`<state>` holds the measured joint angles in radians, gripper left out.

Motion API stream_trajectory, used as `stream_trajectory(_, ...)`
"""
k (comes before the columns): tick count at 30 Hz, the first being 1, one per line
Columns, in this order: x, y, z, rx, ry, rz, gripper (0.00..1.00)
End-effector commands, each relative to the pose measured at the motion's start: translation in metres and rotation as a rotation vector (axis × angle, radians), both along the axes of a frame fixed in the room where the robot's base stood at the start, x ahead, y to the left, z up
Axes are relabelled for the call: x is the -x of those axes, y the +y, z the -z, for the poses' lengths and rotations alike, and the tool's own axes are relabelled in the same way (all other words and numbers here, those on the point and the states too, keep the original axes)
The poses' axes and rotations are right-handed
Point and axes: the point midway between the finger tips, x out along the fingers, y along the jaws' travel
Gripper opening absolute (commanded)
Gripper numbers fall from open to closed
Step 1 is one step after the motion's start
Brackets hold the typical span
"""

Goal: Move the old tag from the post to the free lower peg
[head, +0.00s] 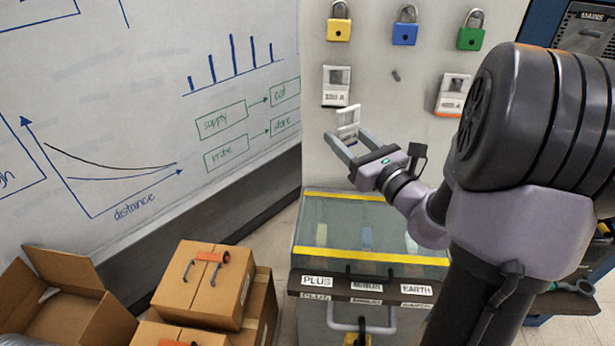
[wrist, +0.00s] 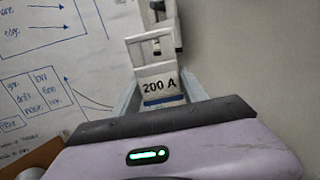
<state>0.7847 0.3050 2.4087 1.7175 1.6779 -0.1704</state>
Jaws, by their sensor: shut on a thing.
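My gripper (head: 344,133) is shut on a white tag (head: 348,117) in front of the board. In the wrist view the held tag (wrist: 158,86) reads "200 A" and has a blue stripe at its bottom. It has an open frame at the top. The tag is below a hanging white tag (head: 337,98) on the board's left side. A bare peg (head: 396,75) sticks out between that tag and a tag with an orange edge (head: 453,95) at the right. Whether the held tag touches the board is unclear.
Yellow (head: 339,27), blue (head: 404,34) and green (head: 470,38) padlocks hang in a row above. A glass-topped case (head: 340,225) with yellow strips stands below, with a labelled ledge (head: 375,287) in front. Cardboard boxes (head: 205,284) are at the lower left.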

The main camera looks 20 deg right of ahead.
Motion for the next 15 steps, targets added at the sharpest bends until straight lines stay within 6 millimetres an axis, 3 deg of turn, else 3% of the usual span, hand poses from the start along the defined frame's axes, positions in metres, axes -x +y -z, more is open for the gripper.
stream_trajectory(7,0.052,-0.051,-0.047,0.004,-0.014,0.309,0.25)
stream_trajectory(11,0.072,-0.063,-0.061,0.002,-0.015,0.398,0.25)
stream_trajectory(15,0.076,-0.067,-0.067,0.000,-0.011,0.420,0.25)
